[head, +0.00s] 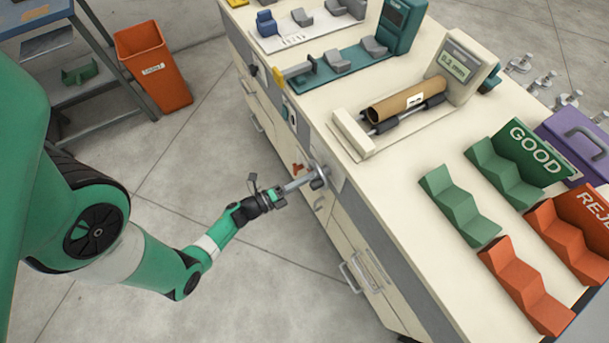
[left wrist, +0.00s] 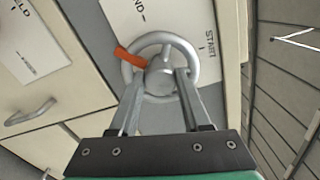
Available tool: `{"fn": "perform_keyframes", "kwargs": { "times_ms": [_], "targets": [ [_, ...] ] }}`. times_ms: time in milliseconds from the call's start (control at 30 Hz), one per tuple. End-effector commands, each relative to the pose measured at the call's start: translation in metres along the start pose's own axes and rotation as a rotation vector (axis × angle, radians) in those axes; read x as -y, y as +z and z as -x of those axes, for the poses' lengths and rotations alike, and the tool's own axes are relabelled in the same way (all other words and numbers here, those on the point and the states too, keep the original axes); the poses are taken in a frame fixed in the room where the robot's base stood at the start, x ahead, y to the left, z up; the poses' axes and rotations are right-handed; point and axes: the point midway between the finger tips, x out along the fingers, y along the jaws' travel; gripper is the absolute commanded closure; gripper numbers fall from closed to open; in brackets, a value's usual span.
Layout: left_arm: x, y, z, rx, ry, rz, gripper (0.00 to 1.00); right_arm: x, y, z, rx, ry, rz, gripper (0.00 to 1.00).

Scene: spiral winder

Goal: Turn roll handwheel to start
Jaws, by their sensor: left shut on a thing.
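The roll handwheel (left wrist: 194,62) is a silver ring with a round grey hub and an orange marker (left wrist: 130,57) on its left side, in the left wrist view. It sits on the front of the cream bench, and also shows in the head view (head: 320,181). My right gripper is out of view.
A cardboard tube (head: 400,104) lies on rollers beside a 0.2 mm gauge (head: 456,68). Green GOOD (head: 470,205) and orange reject (head: 525,285) racks stand at the right. Drawer handles (head: 352,275) stick out below.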

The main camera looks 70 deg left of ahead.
Motion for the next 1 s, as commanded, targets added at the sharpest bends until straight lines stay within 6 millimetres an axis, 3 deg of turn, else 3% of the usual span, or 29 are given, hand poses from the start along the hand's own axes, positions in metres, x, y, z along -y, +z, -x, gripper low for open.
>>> {"fn": "perform_keyframes", "kwargs": {
  "times_ms": [1000],
  "targets": [
    [-0.003, -0.002, 0.000, -0.001, 0.000, 0.965, 1.00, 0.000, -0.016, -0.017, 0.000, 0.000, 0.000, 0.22]
  ]
}}
